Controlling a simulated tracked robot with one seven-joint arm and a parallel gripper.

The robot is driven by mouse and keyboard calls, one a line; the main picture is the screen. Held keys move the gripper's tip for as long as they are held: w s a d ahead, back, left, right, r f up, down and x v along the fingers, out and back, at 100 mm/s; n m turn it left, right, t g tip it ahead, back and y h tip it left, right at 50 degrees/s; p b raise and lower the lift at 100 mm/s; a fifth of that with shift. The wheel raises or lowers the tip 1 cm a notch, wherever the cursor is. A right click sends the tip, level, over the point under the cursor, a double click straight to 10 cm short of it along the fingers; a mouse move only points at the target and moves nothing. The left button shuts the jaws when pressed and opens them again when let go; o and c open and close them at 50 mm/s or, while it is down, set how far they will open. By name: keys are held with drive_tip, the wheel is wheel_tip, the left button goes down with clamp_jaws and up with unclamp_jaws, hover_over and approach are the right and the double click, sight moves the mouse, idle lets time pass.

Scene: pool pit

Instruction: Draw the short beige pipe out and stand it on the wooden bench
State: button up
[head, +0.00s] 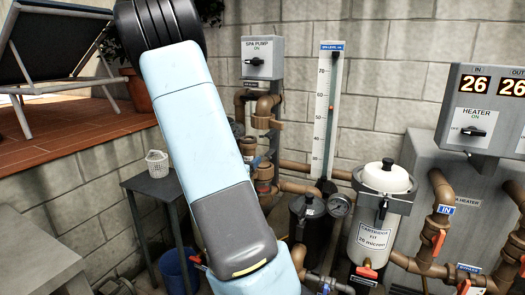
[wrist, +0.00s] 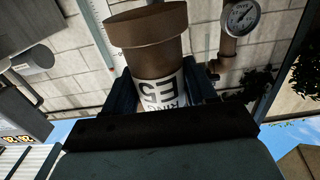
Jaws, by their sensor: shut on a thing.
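In the wrist view my gripper (wrist: 163,88) is shut on a short brownish-beige pipe (wrist: 155,60). The dark fingers are on both sides of its body. The lower part of the pipe is hidden behind my gripper. In the head view my arm hides the gripper and pipe. I cannot identify a wooden bench; a grey worktop (head: 35,262) shows at lower left, its material unclear.
A small dark table (head: 150,184) with a white basket (head: 157,163) stands left of my arm. A blue bucket (head: 178,268) is below it. Brown pipework, a filter canister (head: 377,232) and a heater (head: 482,108) crowd the right. A gauge (wrist: 240,17) is near the held pipe in the wrist view.

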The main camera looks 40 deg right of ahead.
drive_tip(key=shift+v, duration=1.15)
drive_tip(key=w+a+f+n+t+y, duration=0.2)
drive_tip(key=w+a+f+n+t, duration=0.1)
drive_tip(key=w+a, duration=0.3)
drive_tip(key=shift+w+f+n+t+y, duration=0.3)
drive_tip(key=shift+w+f+t, duration=0.2)
drive_tip(key=shift+w+t, duration=0.35)
drive_tip(key=w+a+f+n+t+y, duration=0.1)
drive_tip(key=a+f, duration=0.1)
drive_tip(key=w+a+f+n+t+y, duration=0.1)
drive_tip(key=w+a, duration=0.1)
drive_tip(key=a, duration=0.1)
drive_tip(key=w+a+f+n+t+y, duration=0.1)
drive_tip(key=w+a+f+y, duration=0.1)
drive_tip(key=shift+w+a+f+t, duration=0.25)
drive_tip(key=shift+a+f, duration=0.05)
drive_tip(key=shift+a, duration=0.05)
drive_tip(key=w+a+f+n+t+y, duration=0.1)
drive_tip(key=a+f+n+y, duration=0.1)
drive_tip(key=a+f+y, duration=0.1)
drive_tip(key=w+a+f+n+t+y, duration=0.1)
drive_tip(key=a+f+n+y, duration=0.1)
drive_tip(key=a+f, duration=0.4)
drive_tip(key=w+a+f+n+t+y, duration=0.1)
drive_tip(key=a+f+n+y, duration=0.2)
drive_tip(key=a, duration=0.5)
drive_tip(key=shift+f+y, duration=0.75)
drive_tip(key=shift+y, duration=0.25)
